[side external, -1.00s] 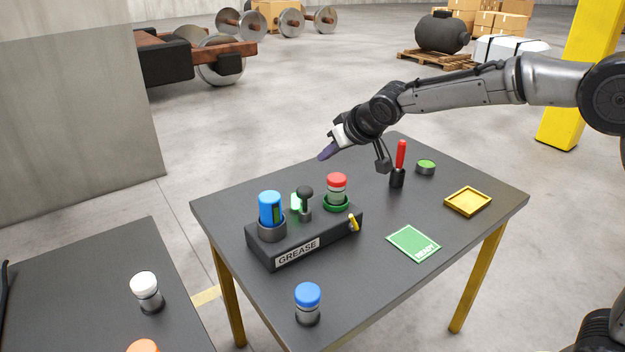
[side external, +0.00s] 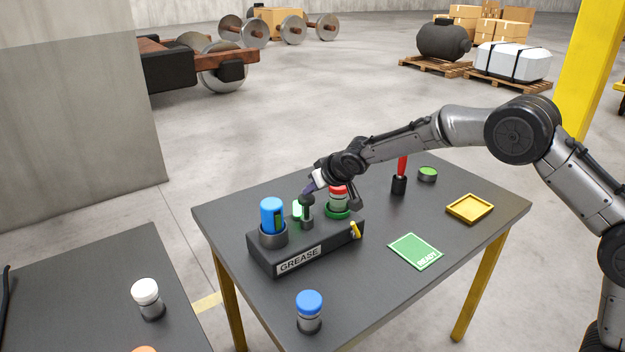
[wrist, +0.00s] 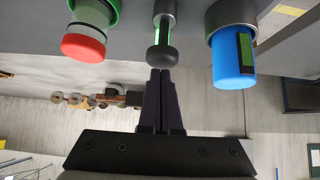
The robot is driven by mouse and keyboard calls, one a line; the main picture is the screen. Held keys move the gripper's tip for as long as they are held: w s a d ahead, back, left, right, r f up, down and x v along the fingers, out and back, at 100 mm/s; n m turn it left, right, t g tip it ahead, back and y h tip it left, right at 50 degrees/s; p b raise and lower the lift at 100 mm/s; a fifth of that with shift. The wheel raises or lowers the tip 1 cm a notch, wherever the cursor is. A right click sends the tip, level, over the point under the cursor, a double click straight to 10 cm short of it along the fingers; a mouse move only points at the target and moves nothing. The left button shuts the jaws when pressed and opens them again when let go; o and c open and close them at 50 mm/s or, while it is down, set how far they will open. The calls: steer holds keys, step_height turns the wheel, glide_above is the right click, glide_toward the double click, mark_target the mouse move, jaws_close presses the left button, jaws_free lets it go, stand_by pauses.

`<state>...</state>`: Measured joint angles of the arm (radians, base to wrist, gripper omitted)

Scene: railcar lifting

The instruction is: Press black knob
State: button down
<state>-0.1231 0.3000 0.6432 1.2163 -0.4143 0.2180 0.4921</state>
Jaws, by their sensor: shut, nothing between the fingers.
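The black knob (side external: 307,200) stands upright on a dark box labelled GREASE (side external: 259,255), between a blue canister and a red-capped jar. In the wrist view the knob (wrist: 161,57) shows on its stem with a green strip beside it. My gripper (side external: 309,189) is shut and empty, its dark fingers pointing down at the knob's top. In the wrist view the fingertips (wrist: 161,72) are lined up with the knob's rounded end. They are at it or very close; I cannot tell whether they touch.
The blue canister (side external: 272,216) and the red-capped jar (side external: 338,199) flank the knob closely. A blue-capped jar (side external: 309,312) stands at the table's front.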

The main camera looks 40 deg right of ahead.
mark_target(312, 202)
steer(key=shift+f, duration=0.1)
steer(key=shift+f, duration=1.95)
steer(key=shift+s, duration=0.1)
steer(key=s+r, duration=0.6)
steer(key=r, duration=0.5)
steer(key=shift+s+r, duration=0.35)
steer(key=shift+s, duration=0.05)
step_height(312, 202, up, 3)
steer(key=shift+r, duration=0.15)
